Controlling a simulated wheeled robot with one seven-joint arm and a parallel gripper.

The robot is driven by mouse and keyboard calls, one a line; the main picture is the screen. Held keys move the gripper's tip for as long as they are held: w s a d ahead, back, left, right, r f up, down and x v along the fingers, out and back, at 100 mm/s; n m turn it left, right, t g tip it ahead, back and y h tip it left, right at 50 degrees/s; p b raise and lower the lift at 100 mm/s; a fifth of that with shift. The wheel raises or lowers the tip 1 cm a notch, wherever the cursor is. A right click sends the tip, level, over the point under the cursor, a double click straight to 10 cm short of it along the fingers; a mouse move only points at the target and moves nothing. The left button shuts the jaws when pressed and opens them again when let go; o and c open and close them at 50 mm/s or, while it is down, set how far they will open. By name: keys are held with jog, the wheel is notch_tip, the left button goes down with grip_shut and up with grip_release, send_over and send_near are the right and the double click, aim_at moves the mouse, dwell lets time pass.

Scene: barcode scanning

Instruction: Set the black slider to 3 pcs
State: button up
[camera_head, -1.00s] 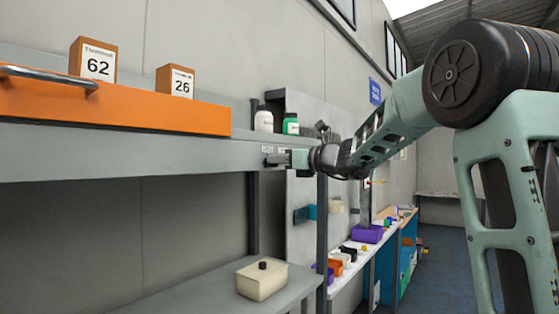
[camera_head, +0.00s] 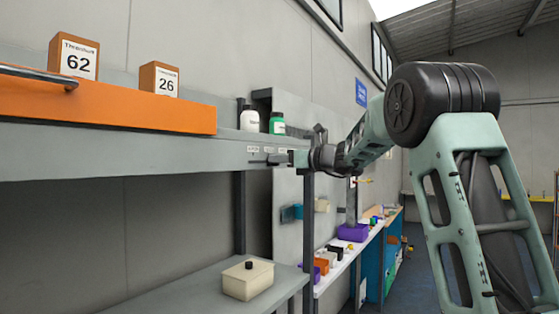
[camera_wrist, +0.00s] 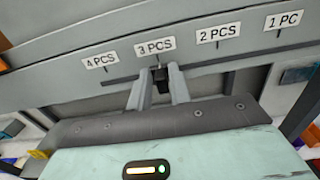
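The black slider (camera_wrist: 161,76) sits in a dark slot below a row of labels in the wrist view. It is directly under the 3 PCS label (camera_wrist: 155,47). My gripper (camera_wrist: 159,80) has one finger on each side of the slider and appears closed on it. The fingers partly hide the slider. In the head view my gripper (camera_head: 291,158) is at the front edge of the shelf beam (camera_head: 150,154), where the small labels are. The slider cannot be made out clearly there.
The 4 PCS label (camera_wrist: 101,60) is left of the slider, and the 2 PCS label (camera_wrist: 218,34) and 1 PC label (camera_wrist: 284,20) are right. A white bottle (camera_head: 250,121) and a green bottle (camera_head: 277,123) stand behind the beam. A beige box (camera_head: 248,281) is on the lower shelf.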

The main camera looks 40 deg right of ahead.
jog(key=shift+o, duration=0.9)
jog(key=b+v, duration=0.6)
jog(key=v, duration=1.1)
jog(key=shift+s+b, duration=0.2)
jog(key=shift+b, duration=0.1)
